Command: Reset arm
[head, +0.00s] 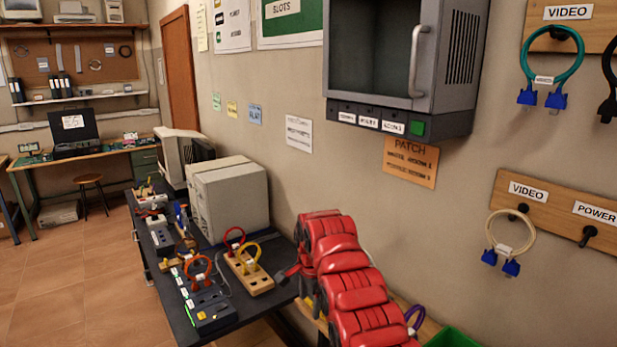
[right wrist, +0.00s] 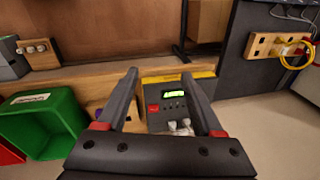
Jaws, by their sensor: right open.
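My right arm (head: 345,270), with red covers, rises from the bottom of the head view beside the dark table. My right gripper (right wrist: 160,76) is open in the right wrist view, its two dark fingers apart with nothing held between them. Beyond and between the fingers is a grey device (right wrist: 158,119) with a lit green display, a red button and pale plugs at its front. I cannot tell whether the fingers touch it. My left gripper is not in view.
The dark table (head: 180,322) holds a beige computer case (head: 230,198), a wooden block (head: 252,282) with cable loops, and other hardware. A wall cabinet (head: 400,60) hangs above. A green bin (right wrist: 45,120) stands left of the gripper.

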